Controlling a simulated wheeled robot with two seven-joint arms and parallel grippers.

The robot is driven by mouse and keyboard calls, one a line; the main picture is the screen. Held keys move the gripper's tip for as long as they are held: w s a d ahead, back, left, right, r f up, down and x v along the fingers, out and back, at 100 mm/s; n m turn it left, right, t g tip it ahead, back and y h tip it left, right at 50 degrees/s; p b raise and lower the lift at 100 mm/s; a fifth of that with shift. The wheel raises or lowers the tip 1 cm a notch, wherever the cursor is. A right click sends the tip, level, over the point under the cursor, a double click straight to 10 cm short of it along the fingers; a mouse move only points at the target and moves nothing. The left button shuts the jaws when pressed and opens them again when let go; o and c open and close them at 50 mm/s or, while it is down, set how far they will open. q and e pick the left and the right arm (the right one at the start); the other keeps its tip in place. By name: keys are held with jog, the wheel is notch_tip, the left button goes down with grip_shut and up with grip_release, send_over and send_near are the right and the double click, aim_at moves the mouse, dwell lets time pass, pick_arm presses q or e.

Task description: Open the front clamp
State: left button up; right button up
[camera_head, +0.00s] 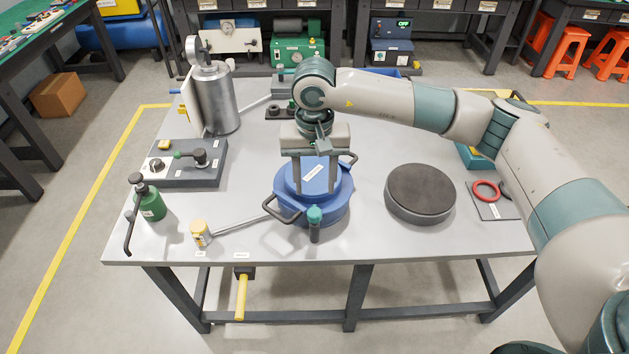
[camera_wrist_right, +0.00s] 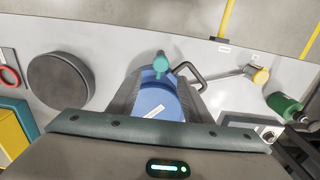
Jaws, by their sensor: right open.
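A round blue lidded vessel (camera_head: 327,207) stands near the table's front edge, with dark loop handles at its sides. At its front is the front clamp (camera_head: 315,220), a dark post with a teal knob; the knob also shows in the wrist view (camera_wrist_right: 160,64). My right gripper (camera_head: 315,187) is over the vessel's lid, pointing down, fingers apart with nothing held. In the wrist view its fingers lie left and right of the labelled blue lid (camera_wrist_right: 157,106), with the clamp knob beyond their tips. Whether the fingers touch the lid I cannot tell. My left gripper is not seen.
A dark round disc (camera_head: 420,192) lies right of the vessel. A grey rod with a yellow head (camera_head: 200,233) and a green bottle (camera_head: 149,199) are on the left. A control box (camera_head: 184,167) and metal cylinder (camera_head: 215,97) stand behind. A red ring (camera_head: 486,191) is far right.

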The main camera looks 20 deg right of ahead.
jog(key=shift+f, duration=0.1)
send_over(314, 211)
jog(key=shift+s+f+b, duration=0.1)
jog(key=shift+f+b, duration=0.25)
jog(key=shift+f, duration=1.8)
jog(key=shift+f+b, duration=0.55)
jog(key=shift+f, duration=0.4)
jog(key=shift+f+b, duration=0.55)
jog(key=shift+b, duration=0.45)
jog(key=shift+f+b, duration=0.6)
jog(key=shift+b, duration=0.15)
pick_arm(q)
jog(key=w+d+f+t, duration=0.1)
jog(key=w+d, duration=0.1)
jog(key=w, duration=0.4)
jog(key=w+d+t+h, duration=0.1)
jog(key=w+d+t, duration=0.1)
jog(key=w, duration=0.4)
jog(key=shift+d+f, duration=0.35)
pick_arm(e)
jog(key=shift+f, duration=0.15)
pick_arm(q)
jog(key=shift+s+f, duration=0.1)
